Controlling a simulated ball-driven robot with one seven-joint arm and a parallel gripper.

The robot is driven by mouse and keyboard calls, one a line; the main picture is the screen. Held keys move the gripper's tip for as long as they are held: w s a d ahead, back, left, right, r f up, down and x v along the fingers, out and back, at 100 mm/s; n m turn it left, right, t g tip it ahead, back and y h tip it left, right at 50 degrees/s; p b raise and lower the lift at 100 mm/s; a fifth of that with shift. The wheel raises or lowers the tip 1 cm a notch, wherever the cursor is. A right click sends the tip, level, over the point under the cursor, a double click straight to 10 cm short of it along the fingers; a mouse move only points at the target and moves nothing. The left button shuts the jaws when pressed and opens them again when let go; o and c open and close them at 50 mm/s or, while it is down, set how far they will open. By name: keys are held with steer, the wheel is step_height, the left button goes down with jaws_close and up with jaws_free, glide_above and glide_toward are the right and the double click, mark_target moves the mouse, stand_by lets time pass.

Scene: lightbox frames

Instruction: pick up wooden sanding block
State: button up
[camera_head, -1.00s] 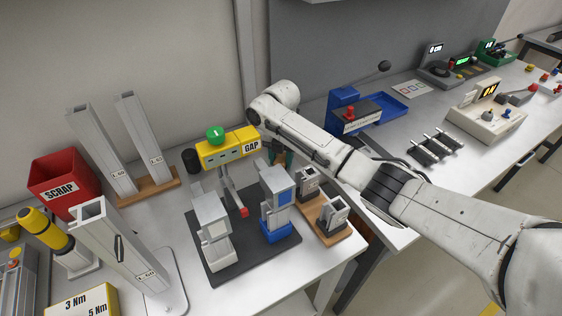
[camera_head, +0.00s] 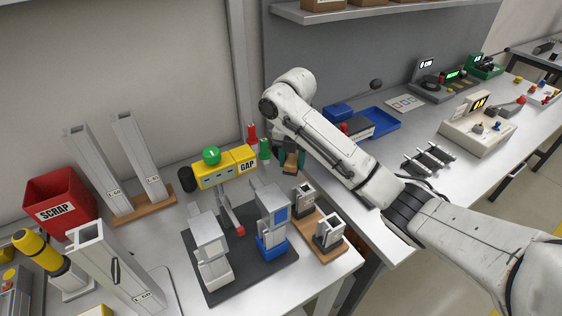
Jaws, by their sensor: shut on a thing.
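The wooden sanding block (camera_head: 290,168) shows as a small brown piece between the dark teal fingers of my gripper (camera_head: 290,163). My gripper is shut on it, at the end of my white arm, behind the wooden stand with grey fixtures. The fingers and arm hide part of the block. It appears held above the bench, but the exact height is hard to tell.
In front are the wooden stand (camera_head: 320,228) and a dark mat (camera_head: 225,285) with fixtures. A blue tray (camera_head: 385,122) lies to the right.

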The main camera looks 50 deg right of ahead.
steer(key=s+r+p, duration=0.2)
steer(key=s+r, duration=0.1)
steer(key=s, duration=0.5)
steer(key=shift+s+r, duration=0.2)
